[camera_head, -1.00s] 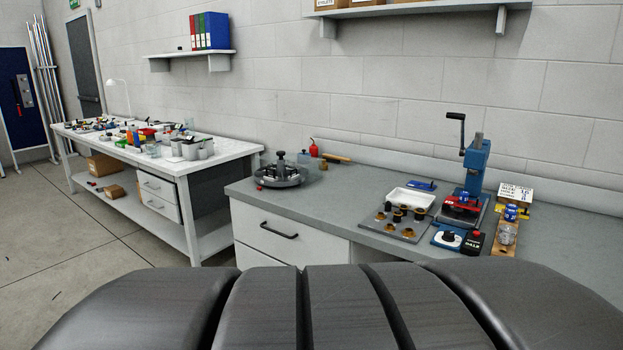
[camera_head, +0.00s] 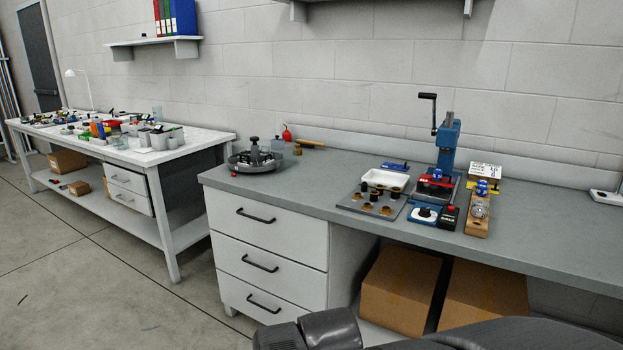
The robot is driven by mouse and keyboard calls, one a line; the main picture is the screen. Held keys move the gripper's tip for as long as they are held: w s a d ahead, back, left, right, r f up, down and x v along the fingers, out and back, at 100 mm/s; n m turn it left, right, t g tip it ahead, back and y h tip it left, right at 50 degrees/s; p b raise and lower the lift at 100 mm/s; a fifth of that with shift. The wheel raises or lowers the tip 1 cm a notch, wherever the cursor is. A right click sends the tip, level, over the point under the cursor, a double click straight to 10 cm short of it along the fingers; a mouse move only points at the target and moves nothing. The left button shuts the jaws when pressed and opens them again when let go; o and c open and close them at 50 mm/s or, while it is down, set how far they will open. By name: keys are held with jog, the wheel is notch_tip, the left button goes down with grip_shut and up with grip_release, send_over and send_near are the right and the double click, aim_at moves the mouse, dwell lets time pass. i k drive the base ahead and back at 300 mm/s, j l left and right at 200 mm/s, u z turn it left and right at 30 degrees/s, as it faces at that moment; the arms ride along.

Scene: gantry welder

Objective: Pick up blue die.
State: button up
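Two small blue pieces show on the grey workbench (camera_head: 560,220), and I cannot tell which is the blue die. One blue piece (camera_head: 437,174) sits low in the blue hand press (camera_head: 447,145), above a red part. The other blue piece (camera_head: 481,187) sits at the back end of a wooden block (camera_head: 477,222), right of the press. Dark parts of my own body show at the bottom edge. I see no fingertips of my gripper.
A plate with dark and brass pieces (camera_head: 373,203) and a white tray (camera_head: 386,179) stand left of the press. A round fixture (camera_head: 255,158) is at the bench's left end. Cardboard boxes (camera_head: 399,290) are under the bench. Bench top right of the wooden block is mostly clear.

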aim_at(437, 174)
jog(key=z, duration=1.3)
